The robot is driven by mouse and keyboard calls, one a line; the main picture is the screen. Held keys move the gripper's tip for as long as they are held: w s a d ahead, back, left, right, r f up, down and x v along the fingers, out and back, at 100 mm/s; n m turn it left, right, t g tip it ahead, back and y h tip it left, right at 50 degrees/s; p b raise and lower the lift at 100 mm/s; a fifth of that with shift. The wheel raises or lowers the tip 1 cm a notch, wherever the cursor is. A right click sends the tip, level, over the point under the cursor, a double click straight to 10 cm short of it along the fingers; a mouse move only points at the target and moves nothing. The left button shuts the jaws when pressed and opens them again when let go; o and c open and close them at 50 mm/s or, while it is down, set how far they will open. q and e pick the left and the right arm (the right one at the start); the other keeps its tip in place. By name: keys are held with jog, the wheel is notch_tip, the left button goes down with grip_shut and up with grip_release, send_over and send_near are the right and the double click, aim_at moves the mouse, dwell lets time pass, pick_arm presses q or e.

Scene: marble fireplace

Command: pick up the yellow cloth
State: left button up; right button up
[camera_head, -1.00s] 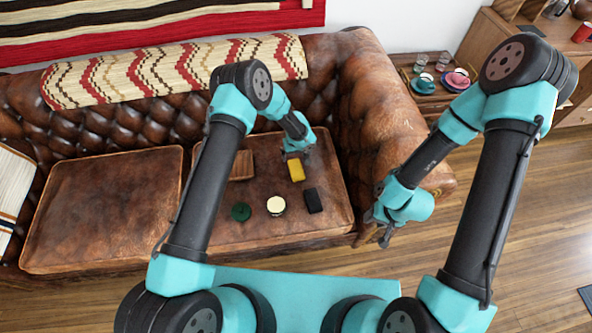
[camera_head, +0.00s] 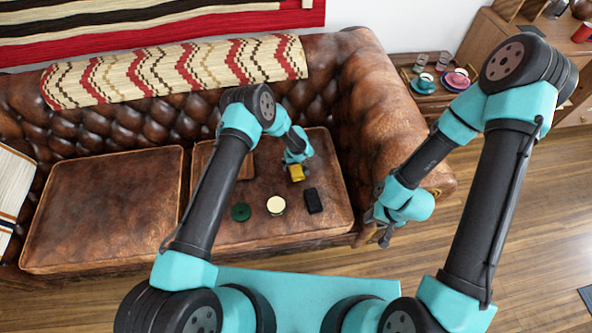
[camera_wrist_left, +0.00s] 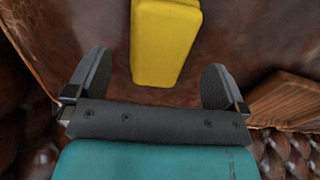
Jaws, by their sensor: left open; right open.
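The yellow cloth (camera_head: 297,173) is a small folded block lying on the right seat cushion of the brown leather sofa. My left gripper (camera_head: 292,165) is right by it, over its far end, and partly covers it in the head view. In the left wrist view the cloth (camera_wrist_left: 165,42) appears ahead of the open left jaws (camera_wrist_left: 158,82), lined up with the gap between them. The jaws hold nothing. My right gripper (camera_head: 385,232) is open and empty, off to the right in front of the sofa arm.
On the same cushion (camera_head: 245,232) are a dark green round item (camera_head: 241,212), a cream-topped round item (camera_head: 276,205) and a black block (camera_head: 313,200). A wooden board (camera_wrist_left: 290,99) lies beside the left gripper. A side table at right holds cups (camera_head: 424,82).

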aim_at(296, 168)
pick_arm(q)
jog(key=shift+f, duration=1.75)
jog(key=shift+c, duration=0.4)
jog(key=c, duration=0.9)
